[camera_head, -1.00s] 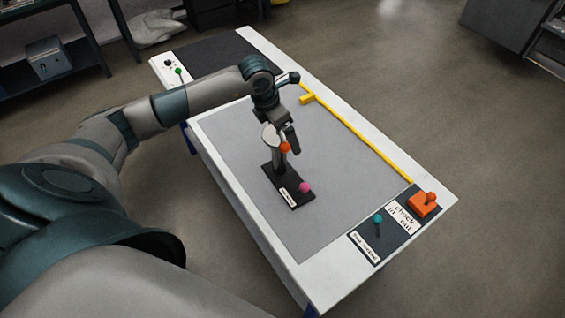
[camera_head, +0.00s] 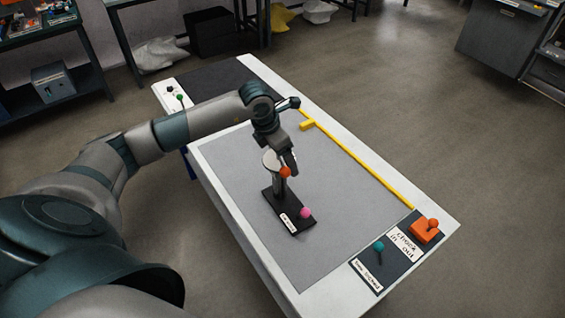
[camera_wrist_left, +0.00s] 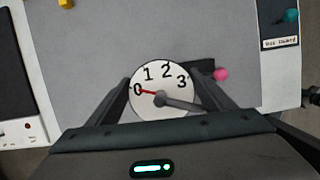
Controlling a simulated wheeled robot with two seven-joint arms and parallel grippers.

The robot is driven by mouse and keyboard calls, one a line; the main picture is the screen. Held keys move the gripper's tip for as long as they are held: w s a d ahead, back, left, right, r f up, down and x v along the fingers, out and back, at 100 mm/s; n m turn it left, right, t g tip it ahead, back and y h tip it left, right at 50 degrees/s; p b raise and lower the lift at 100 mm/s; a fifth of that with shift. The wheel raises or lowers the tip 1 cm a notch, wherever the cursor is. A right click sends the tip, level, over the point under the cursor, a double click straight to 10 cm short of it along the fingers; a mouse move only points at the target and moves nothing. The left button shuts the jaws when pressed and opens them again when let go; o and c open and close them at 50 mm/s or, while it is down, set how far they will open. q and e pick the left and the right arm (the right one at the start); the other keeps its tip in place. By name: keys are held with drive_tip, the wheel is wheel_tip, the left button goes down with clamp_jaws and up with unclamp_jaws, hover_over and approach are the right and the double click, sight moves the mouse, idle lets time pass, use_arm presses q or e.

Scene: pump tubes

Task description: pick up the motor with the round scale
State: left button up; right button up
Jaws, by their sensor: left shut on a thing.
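The motor's round white scale (camera_wrist_left: 150,78) shows in the left wrist view, with the numbers 0 to 3, a red mark near 0 and a grey pointer. In the head view the scale (camera_head: 269,158) sits on top of an upright post on a black labelled base (camera_head: 277,201). An orange ball (camera_head: 285,172) is beside the scale and a pink ball (camera_head: 305,212) is on the base. My left gripper (camera_head: 280,163) comes from above and is shut on the motor, one finger on each side of the scale. The base appears to stand on the grey mat.
The grey mat (camera_head: 325,190) is mostly clear around the motor. A yellow bar (camera_head: 355,148) runs along the far right edge. At the near right end are an orange block with a ball (camera_head: 424,230), a teal-topped peg (camera_head: 379,246) and a check in/out label (camera_head: 404,242).

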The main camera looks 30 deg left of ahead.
use_arm(q)
drive_tip(key=shift+w+r+b, duration=0.1)
drive_tip(key=shift+r+b, duration=0.7)
drive_tip(key=shift+r, duration=0.9)
drive_tip(key=d+r+b, duration=0.2)
drive_tip(key=d+r, duration=0.1)
drive_tip(key=d, duration=0.2)
drive_tip(key=s+d+r+b, duration=0.1)
drive_tip(key=d+r+b, duration=0.1)
drive_tip(key=d+r, duration=0.2)
drive_tip(key=shift+s+d, duration=0.25)
drive_tip(key=shift+d, duration=1.05)
